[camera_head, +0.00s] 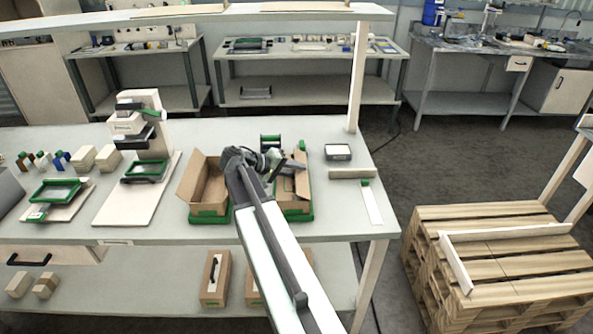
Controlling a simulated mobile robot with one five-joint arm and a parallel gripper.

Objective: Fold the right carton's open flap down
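The right carton (294,205) is a brown cardboard box on a green base on the workbench, just right of the middle. A brown flap (301,158) stands up at its far right edge, with a small green part at its top. My gripper (278,167) is over the far part of this carton, close to the flap. Whether it touches the flap is unclear, and its fingers are too small and dark to read. My arm hides the carton's left side and part of its inside.
The left carton (210,208) stands open beside my arm on another green base. A black and green dispenser (270,142) is behind my gripper. A beige block (352,173), a small scale-like device (338,152) and a white strip (371,206) lie to the right. A shelf post (357,80) rises behind.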

